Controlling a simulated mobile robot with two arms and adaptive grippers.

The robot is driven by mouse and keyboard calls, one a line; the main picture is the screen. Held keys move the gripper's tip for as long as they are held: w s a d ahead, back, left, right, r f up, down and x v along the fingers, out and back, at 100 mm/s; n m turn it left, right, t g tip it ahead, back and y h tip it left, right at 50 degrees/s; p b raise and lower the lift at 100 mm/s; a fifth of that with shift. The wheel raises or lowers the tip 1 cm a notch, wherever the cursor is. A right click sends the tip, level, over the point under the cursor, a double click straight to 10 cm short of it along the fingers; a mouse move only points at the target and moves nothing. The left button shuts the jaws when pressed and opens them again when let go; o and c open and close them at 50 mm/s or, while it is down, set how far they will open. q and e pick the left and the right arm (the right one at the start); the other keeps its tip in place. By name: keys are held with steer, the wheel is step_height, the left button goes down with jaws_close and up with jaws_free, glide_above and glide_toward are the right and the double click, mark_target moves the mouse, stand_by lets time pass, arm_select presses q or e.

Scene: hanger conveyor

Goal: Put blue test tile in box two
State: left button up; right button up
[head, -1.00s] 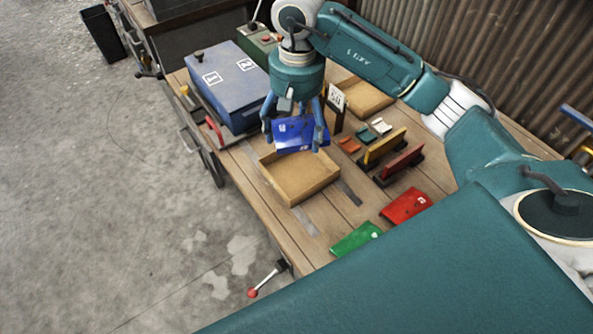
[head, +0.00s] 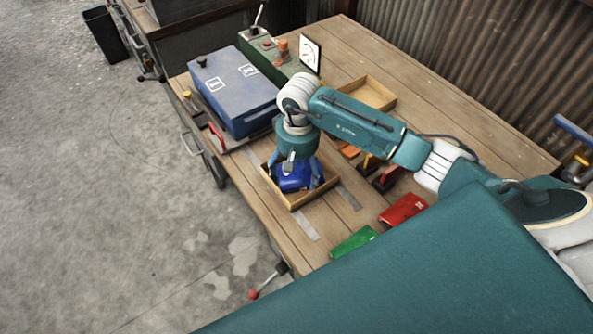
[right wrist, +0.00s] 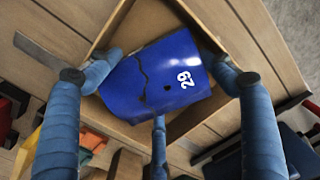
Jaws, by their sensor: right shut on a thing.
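The blue tile (head: 297,176) is in my right gripper (head: 296,184), low inside the open wooden tray (head: 294,204) on the bench. In the right wrist view the tile (right wrist: 150,75) is tilted, with a dark crack-like line and a white number that looks like 29. The gripper's blue fingers are around it and the tray's walls (right wrist: 250,40) surround it. I cannot tell whether the tile touches the tray floor. A blue box (head: 232,104) with a closed top and two white number labels stands behind and left of the tray. My left gripper is not in view.
A red tile (head: 403,208) and a green tile (head: 353,242) lie on the bench right of the tray. A second wooden tray (head: 372,92) is further back.

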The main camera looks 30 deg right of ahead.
mark_target(297, 170)
steer(key=shift+f, duration=0.15)
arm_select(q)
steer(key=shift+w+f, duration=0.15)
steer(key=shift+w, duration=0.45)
arm_select(e)
steer(key=o, duration=1.1)
steer(key=shift+c, duration=0.2)
steer(key=shift+r, duration=0.35)
arm_select(q)
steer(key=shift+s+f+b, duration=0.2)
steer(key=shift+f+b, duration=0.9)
steer(key=shift+b, duration=0.15)
arm_select(e)
step_height(297, 170, up, 12)
steer(key=shift+d+f, duration=0.15)
